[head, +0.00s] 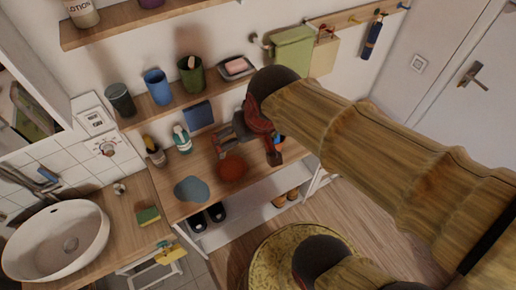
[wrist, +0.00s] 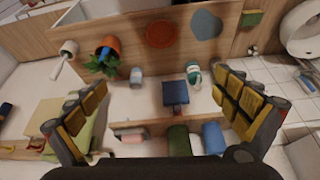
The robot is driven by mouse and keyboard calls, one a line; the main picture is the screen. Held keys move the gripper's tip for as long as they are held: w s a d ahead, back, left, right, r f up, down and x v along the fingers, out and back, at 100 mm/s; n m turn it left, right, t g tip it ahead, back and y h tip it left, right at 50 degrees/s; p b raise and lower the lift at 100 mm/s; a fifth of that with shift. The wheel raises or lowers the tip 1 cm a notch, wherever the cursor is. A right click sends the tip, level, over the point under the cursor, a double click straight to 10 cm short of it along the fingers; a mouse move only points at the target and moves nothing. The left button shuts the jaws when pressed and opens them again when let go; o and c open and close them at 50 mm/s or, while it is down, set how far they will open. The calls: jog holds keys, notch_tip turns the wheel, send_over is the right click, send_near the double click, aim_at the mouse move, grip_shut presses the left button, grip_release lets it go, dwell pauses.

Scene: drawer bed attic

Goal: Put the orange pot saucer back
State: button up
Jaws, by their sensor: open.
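The orange pot saucer (head: 231,167) lies flat on the wooden tabletop, right of a blue-grey rounded mat. It also shows in the wrist view (wrist: 160,34) at the top centre, beyond my fingers. An orange pot with a green leafy plant (wrist: 108,47) is to its left in the wrist view; in the head view my arm and gripper hide most of that area. My gripper (head: 249,143) is above the back of the tabletop, near the wall. In the wrist view its two fingers (wrist: 160,110) are wide apart with nothing held between them.
A wall shelf (head: 185,102) with several cups and a soap dish is close to my gripper. A blue box (head: 198,116) and a white-and-green bottle (head: 182,139) stand along the back. The blue-grey mat (head: 191,188) is beside the saucer. A sink (head: 55,240) is at left.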

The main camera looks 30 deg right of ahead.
jog(key=s+r+n, duration=0.1)
jog(key=s+r, duration=0.1)
jog(key=s, duration=0.4)
jog(key=shift+r+t, duration=0.4)
